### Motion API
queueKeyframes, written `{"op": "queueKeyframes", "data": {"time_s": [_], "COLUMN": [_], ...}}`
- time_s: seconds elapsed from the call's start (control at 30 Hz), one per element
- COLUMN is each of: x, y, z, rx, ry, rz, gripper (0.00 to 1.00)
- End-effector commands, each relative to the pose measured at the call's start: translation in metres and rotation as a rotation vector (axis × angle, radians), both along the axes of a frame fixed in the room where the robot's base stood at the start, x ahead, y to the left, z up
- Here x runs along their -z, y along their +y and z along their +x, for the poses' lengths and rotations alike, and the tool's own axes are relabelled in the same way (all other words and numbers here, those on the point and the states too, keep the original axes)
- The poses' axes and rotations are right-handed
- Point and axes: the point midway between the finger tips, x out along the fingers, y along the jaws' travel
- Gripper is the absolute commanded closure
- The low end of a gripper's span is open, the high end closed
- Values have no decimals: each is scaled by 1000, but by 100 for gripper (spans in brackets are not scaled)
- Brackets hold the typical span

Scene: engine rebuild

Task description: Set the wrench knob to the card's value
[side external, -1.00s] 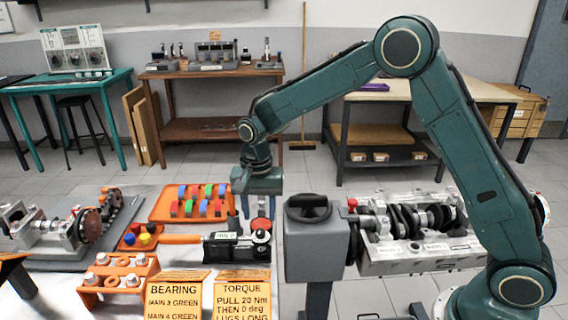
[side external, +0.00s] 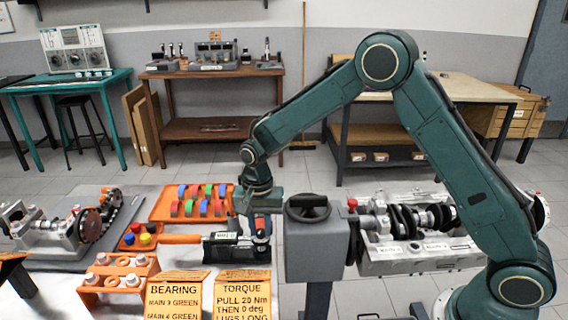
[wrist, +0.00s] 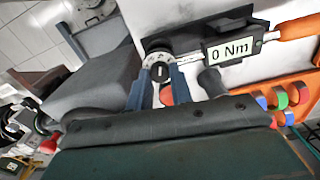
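The torque wrench (side external: 222,248) lies on the left bench with its orange handle (side external: 180,239) to the left. In the wrist view its display (wrist: 230,49) reads "0 Nm". The round knob (wrist: 160,72), dark with a light ring, is at the wrench's head end. My gripper (wrist: 159,75) points down over it, with a blue-grey finger on either side. The fingers look open; whether they touch the knob I cannot tell. In the side view my gripper (side external: 261,228) hides much of the knob. The torque card (side external: 243,296) reads "PULL 20 Nm THEN 0 deg", "LUGS LONG".
The bearing card (side external: 176,296) stands left of the torque card. An orange tray (side external: 160,213) of coloured bearing shells lies behind the wrench. A grey box with a black handwheel (side external: 308,208) stands close to the right. The engine block (side external: 415,262) is further right.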

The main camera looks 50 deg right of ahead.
Motion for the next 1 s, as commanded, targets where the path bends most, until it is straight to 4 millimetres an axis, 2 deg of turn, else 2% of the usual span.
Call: {"op": "queueKeyframes", "data": {"time_s": [0.47, 1.0], "x": [0, 0], "y": [0, 0], "z": [0, 0], "rx": [-64, -443], "ry": [0, 0], "rz": [0, 1], "gripper": [100, 100]}}
